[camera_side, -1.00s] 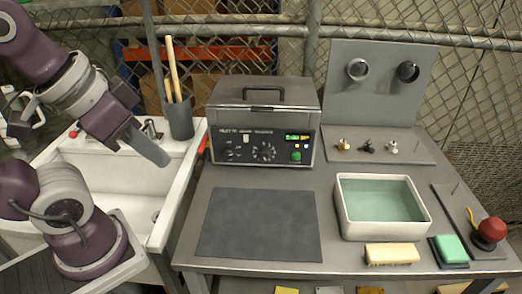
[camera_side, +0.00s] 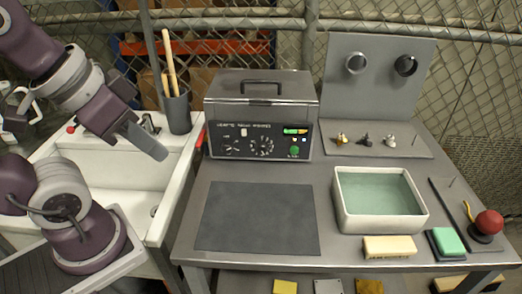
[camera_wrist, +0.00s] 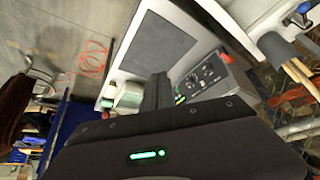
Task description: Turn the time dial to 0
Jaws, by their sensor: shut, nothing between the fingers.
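The metal box machine (camera_side: 262,115) with a lid handle stands at the back of the grey table. A small lit display (camera_side: 295,131) and a green button (camera_side: 293,150) sit at the panel's right. My gripper (camera_side: 154,147) is shut and empty over the sink, left of the machine and apart from it. The panel (camera_wrist: 207,76) also shows in the wrist view beyond my gripper (camera_wrist: 157,88).
A dark mat (camera_side: 257,218) lies in front of the machine. A white basin (camera_side: 381,200) with greenish liquid, a tan sponge (camera_side: 390,247) and a red ball (camera_side: 489,222) are to the right.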

